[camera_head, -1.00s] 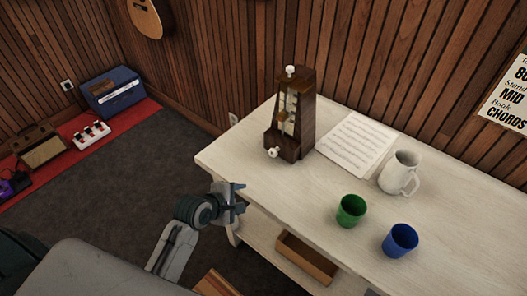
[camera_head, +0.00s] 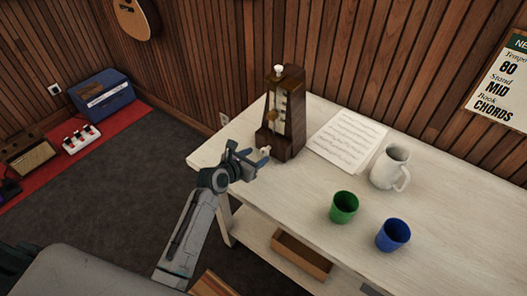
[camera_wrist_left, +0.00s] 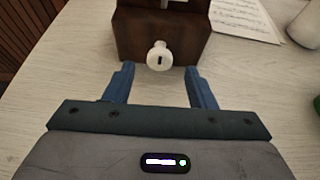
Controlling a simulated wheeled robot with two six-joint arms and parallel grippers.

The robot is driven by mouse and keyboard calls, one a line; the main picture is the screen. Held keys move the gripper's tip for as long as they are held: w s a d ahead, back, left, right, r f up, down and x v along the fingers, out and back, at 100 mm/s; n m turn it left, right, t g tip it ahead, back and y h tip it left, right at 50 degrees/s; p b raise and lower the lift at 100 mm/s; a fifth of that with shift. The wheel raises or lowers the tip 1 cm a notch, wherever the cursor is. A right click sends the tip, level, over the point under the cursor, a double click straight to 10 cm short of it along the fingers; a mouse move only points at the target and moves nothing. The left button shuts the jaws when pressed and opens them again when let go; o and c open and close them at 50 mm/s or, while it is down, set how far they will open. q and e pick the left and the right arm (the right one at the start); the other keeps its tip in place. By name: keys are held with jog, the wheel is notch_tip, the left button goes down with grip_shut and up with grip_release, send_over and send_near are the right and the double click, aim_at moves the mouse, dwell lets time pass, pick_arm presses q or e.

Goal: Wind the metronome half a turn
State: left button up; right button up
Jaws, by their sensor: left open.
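The brown wooden metronome (camera_head: 285,125) stands upright on the pale table near its left end, with a white knob on top. Its white winding key (camera_wrist_left: 159,57) sticks out low from the side facing my left gripper. My left gripper (camera_head: 254,158) is open at the table's left front edge, close to the key. In the left wrist view the two blue fingers (camera_wrist_left: 156,85) point at the metronome, and the key lies just beyond and between their tips, apart from both. In the head view the gripper is close beside the key. My right gripper is not seen.
Sheet music (camera_head: 346,140) lies right of the metronome. A white mug (camera_head: 388,168), a green cup (camera_head: 343,207) and a blue cup (camera_head: 392,235) stand farther right on the table (camera_head: 290,195). A wooden box (camera_head: 301,258) sits on the lower shelf.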

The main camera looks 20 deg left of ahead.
aim_at(264, 153)
pick_arm(q)
jog(key=shift+x, duration=2.7)
jog(key=c, duration=0.9)
jog(key=shift+r+m+p, duration=0.15)
jog(key=shift+m+p, duration=0.15)
jog(key=shift+p, duration=0.6)
jog(key=m+y+p, duration=0.1)
jog(key=p, duration=0.1)
jog(key=shift+d+p, duration=0.1)
jog(key=shift+p, duration=0.25)
jog(key=shift+s+m+t+y+p, duration=0.1)
jog(key=shift+m+t+y+p, duration=0.45)
jog(key=shift+m+p, duration=0.4)
jog(key=shift+m+y+p, duration=0.35)
jog(key=shift+m+p, duration=0.3)
jog(key=shift+f+t, duration=0.25)
